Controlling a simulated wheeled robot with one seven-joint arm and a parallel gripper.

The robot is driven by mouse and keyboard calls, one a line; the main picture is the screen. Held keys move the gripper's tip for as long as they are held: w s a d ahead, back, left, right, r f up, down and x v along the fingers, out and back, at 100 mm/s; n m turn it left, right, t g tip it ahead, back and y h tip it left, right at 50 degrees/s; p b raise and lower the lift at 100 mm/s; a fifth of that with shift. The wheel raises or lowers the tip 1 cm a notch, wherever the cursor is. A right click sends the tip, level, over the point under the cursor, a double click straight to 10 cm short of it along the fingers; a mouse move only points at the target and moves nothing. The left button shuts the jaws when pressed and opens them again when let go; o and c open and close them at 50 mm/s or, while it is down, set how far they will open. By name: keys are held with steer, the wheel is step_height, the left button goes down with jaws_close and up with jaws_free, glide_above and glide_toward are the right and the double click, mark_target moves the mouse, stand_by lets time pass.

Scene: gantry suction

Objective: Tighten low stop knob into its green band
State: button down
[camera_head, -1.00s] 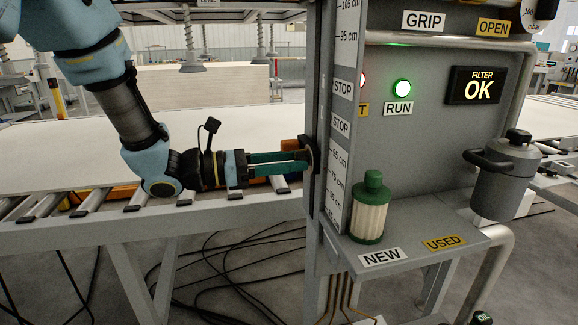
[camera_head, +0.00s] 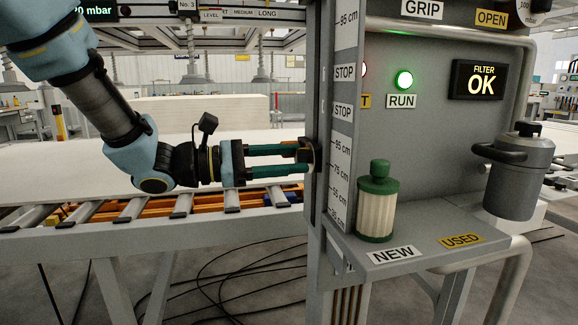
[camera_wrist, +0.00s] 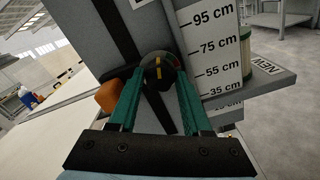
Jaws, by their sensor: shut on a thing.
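The low stop knob (camera_wrist: 155,66) is a dark round knob with a yellow pointer mark, on the slotted rail of the grey post. A small green patch and a red patch show on its face in the wrist view. My gripper (camera_head: 305,158) reaches it from the left, and its two green fingers are shut on the knob, one on each side; the gripper also shows in the wrist view (camera_wrist: 157,84). In the head view the knob is mostly hidden by the fingertips. The height scale (camera_head: 342,165) runs beside it.
A green-capped filter (camera_head: 377,205) stands on the NEW shelf right of the post. A grey canister (camera_head: 517,170) hangs at the right. The RUN lamp (camera_head: 404,80) is lit green and the display (camera_head: 477,80) reads FILTER OK. A roller conveyor (camera_head: 130,212) lies below my arm.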

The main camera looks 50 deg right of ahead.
steer(key=shift+c, duration=1.7)
jaws_free()
steer(key=b+v, duration=0.1)
steer(key=v, duration=1)
steer(key=shift+r, duration=0.1)
